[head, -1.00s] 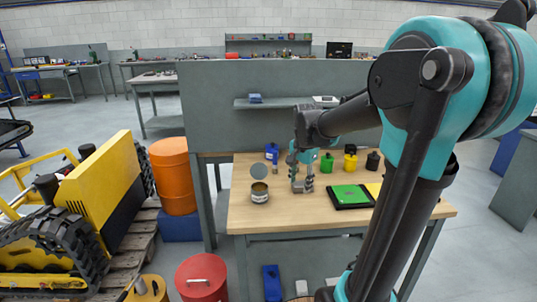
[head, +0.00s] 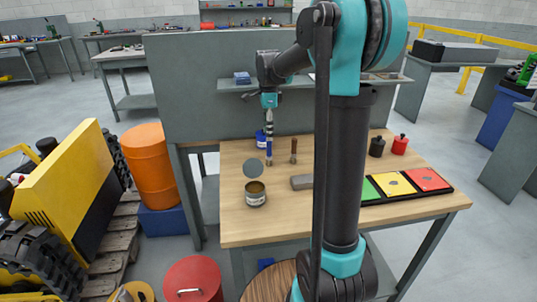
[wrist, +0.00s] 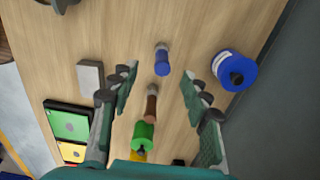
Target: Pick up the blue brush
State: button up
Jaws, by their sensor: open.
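The blue brush (head: 269,149) stands upright on the wooden workbench (head: 238,220), directly below my gripper (head: 269,128). In the wrist view the blue brush (wrist: 162,61) is seen from above, between and a little beyond my open fingers (wrist: 157,76). It does not appear to touch either finger. A brush with a brown handle (head: 293,148) stands to its right, and also shows in the wrist view (wrist: 151,107). A blue bottle with a dark cap (wrist: 235,70) stands close to the blue brush, outside the fingers; it is partly hidden in the head view (head: 261,139).
A grey block (head: 301,182) and an open tin (head: 255,195) lie nearer the bench front. A black tray (head: 446,191) holds green, yellow and red squares. A green bottle (wrist: 144,136) is near the brown brush. A grey panel (head: 200,100) rises behind the bench.

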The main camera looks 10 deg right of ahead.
aim_at(269, 155)
notch_tip(269, 155, down, 7)
jog(key=shift+r, duration=0.1)
jog(key=shift+w+d+f, duration=0.15)
jog(key=shift+f, duration=1.15)
jog(key=shift+w+d+f, duration=0.1)
jog(key=shift+f, duration=1.2)
grip_shut()
